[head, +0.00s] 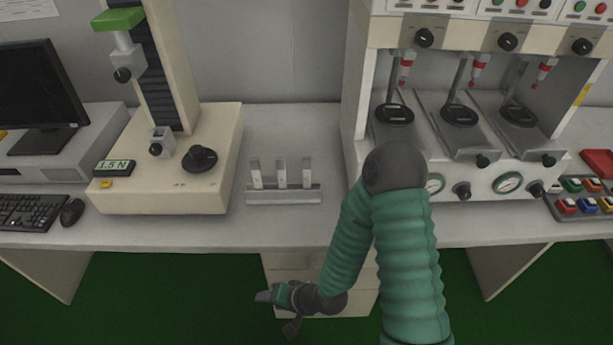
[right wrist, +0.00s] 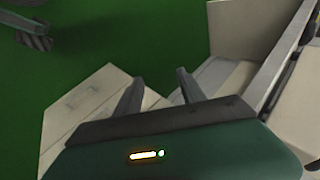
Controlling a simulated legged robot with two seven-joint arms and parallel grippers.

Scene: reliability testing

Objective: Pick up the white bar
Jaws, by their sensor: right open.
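Three upright whitish bars stand side by side in a low grey metal rack on the bench: a left bar (head: 256,174), a middle bar (head: 281,174) and a right bar (head: 306,173). The rack (head: 284,196) sits near the front of the bench. My right gripper (head: 266,296) is below the bench edge, in front of the drawers, well apart from the bars. In the right wrist view my right gripper (right wrist: 158,86) has its two fingers spread, with nothing between them. The bars are not visible in that view. My left gripper is not seen in the head view.
A cream test stand (head: 165,200) is left of the rack, and a cream machine with gauges (head: 468,190) is to its right. The bench front edge (head: 200,240) lies above my right gripper. Drawers (head: 350,300) are below. Bare bench surrounds the rack.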

